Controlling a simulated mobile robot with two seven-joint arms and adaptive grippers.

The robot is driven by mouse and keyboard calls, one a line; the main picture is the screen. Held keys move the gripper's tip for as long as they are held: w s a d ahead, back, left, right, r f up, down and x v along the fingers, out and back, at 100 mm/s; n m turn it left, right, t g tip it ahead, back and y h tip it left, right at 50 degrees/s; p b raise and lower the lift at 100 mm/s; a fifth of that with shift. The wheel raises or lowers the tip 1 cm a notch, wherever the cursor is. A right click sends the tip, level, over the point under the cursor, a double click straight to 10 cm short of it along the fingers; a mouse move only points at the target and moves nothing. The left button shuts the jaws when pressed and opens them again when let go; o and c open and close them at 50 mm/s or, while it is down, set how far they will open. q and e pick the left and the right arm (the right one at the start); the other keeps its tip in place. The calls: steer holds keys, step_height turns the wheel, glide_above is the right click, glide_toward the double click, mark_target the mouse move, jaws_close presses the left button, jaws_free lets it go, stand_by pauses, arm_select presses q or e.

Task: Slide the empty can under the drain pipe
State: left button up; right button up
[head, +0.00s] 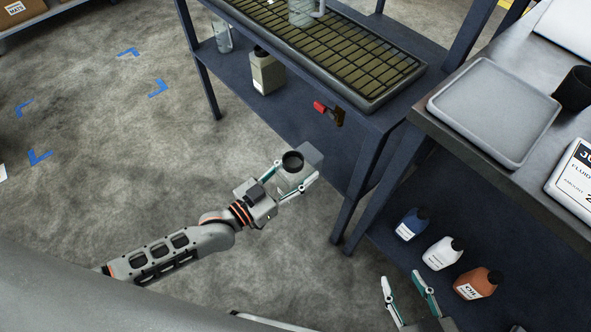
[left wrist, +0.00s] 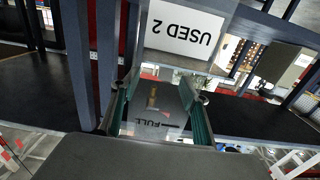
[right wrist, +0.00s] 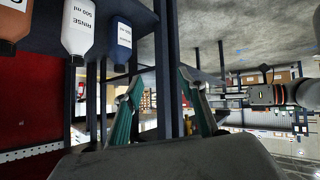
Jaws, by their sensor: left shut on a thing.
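My left gripper (head: 292,188) is shut on a clear can (head: 290,180) with a round black top (head: 292,162). It holds the can upright in front of the blue trolley, outside its lower shelf (head: 300,130). The left wrist view shows the can between the fingers with a "FULL" mark (left wrist: 155,124). A drain outlet with a red handle (head: 320,107) hangs below the trolley's upper tray, further back than the can. A beige can (head: 267,72) stands on the lower shelf, left of the outlet. My right gripper (head: 408,285) is open and empty at lower right.
A clear jug (head: 303,12) stands on the gridded tray (head: 375,95). A trolley leg (head: 362,180) stands right of the held can. Blue, white and orange bottles (head: 443,253) stand on the right bench's lower shelf. The lower shelf below the outlet is clear.

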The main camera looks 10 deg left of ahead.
arm_select(q)
steer(key=b+x, duration=0.4)
steer(key=x, duration=1.1)
steer(key=shift+w+f, duration=0.2)
steer(key=shift+f, duration=0.25)
arm_select(e)
steer(key=shift+m+t+y, duration=0.5)
steer(key=shift+t+y, duration=0.1)
steer(key=shift+y, duration=0.1)
steer(key=shift+w+a+r, duration=0.4)
steer(key=shift+a+r, duration=0.1)
steer(key=shift+a, duration=0.25)
steer(key=shift+w+a+r, duration=0.45)
steer(key=shift+a+r, duration=0.1)
steer(key=shift+a, duration=0.15)
steer(key=shift+w+a+r, duration=0.4)
steer(key=shift+a+r, duration=0.1)
steer(key=shift+a, duration=0.25)
